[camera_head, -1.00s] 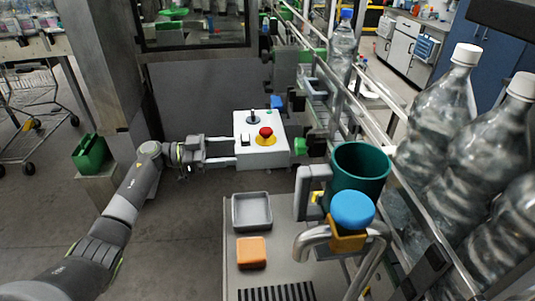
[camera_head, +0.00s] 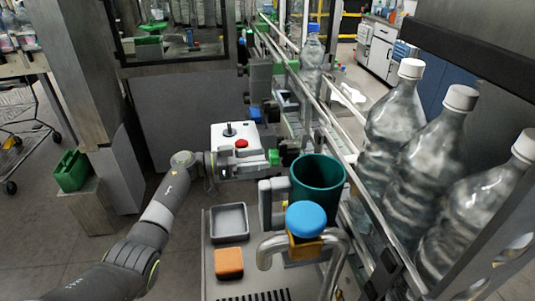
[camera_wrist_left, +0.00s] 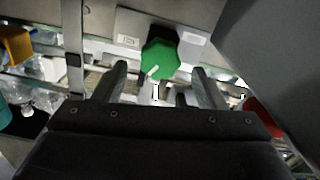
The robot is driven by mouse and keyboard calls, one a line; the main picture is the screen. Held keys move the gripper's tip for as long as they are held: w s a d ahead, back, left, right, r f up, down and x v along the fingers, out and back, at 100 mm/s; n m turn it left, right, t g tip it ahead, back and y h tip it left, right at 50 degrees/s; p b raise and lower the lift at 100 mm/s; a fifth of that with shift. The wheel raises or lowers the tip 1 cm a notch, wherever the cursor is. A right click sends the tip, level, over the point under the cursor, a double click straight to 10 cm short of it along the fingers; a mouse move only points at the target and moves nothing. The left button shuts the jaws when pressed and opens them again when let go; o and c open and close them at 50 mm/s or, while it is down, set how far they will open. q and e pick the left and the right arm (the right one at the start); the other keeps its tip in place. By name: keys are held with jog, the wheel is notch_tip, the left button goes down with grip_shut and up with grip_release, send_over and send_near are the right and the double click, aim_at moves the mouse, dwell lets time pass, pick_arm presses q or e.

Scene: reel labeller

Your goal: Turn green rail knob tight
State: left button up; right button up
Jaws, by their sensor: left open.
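The green rail knob (camera_head: 273,158) sits just right of the white control box in the head view. In the left wrist view the same green knob (camera_wrist_left: 160,60) has a lobed face with a white line and sits in front of a grey plate. My left gripper (camera_head: 258,166) reaches across the front of the box towards the knob. In the wrist view its two dark fingers (camera_wrist_left: 161,80) are apart, with the knob between and slightly beyond their tips. I see no clear contact. My right gripper is not in view.
The white control box (camera_head: 225,138) with a red button (camera_head: 241,143) stands close by my left gripper. A dark green cup (camera_head: 318,182), a blue knob (camera_head: 306,218) and metal rails lie to the right. A grey tray (camera_head: 229,222) and an orange block (camera_head: 229,262) are in front.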

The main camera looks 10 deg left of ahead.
aim_at(270, 157)
pick_arm(q)
jog(key=shift+x, duration=1.65)
jog(key=c, duration=0.9)
jog(key=shift+c, duration=0.3)
